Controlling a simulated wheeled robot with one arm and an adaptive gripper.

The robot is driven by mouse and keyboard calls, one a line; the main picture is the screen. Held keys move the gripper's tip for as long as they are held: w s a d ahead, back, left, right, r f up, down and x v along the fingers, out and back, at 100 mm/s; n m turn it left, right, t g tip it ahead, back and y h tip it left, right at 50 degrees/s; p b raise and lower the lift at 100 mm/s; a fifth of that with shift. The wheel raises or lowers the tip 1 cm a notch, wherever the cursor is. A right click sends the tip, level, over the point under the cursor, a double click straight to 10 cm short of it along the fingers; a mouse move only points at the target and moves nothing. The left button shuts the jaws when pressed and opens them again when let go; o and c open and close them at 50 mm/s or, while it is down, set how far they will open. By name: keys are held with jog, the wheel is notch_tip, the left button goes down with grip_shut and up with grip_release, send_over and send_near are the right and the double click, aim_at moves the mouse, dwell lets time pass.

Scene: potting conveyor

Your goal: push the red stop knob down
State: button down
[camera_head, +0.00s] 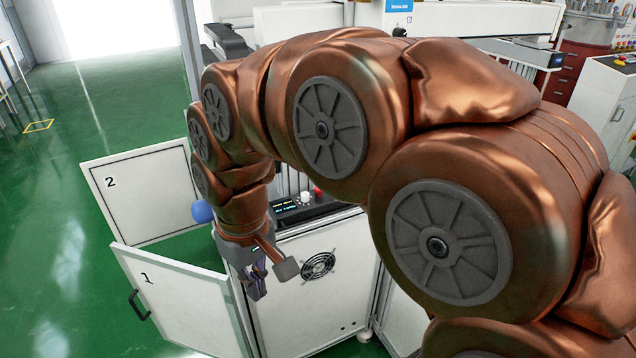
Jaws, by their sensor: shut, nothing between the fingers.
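The red stop knob (318,192) shows as a small red spot on the dark control panel (340,207) on top of a white cabinet. My arm partly covers that panel, and the knob is too small to tell its height. A white knob (305,198) and a lit display (285,210) are to its left. My gripper (257,290) points down, shut and empty, in front of the cabinet. It appears lower and left of the red knob, apart from it.
The white cabinet (310,300) has a round fan grille on its front. Doors marked 1 (180,300) and 2 (140,190) stand open at the left. A blue ball (202,211) shows beside my wrist. Green floor (60,240) is clear at far left.

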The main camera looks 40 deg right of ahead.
jog(key=w+d+r+t+b, duration=0.1)
jog(key=w+d+r, duration=0.2)
jog(key=w+d, duration=0.45)
notch_tip(320, 180, up, 4)
jog(key=m+t+h+b, duration=0.1)
jog(key=m+t+b, duration=0.2)
jog(key=m+b, duration=0.1)
send_over(319, 191)
jog(key=s, duration=0.2)
jog(key=shift+s+d+f, duration=0.1)
jog(key=shift+f, duration=0.05)
jog(key=x, duration=0.4)
jog(key=p+x, duration=0.1)
jog(key=x, duration=0.3)
jog(key=s+p+x, duration=0.1)
jog(key=x, duration=0.3)
jog(key=shift+w+f, duration=0.1)
jog(key=shift+f, duration=0.95)
jog(key=shift+f, duration=0.15)
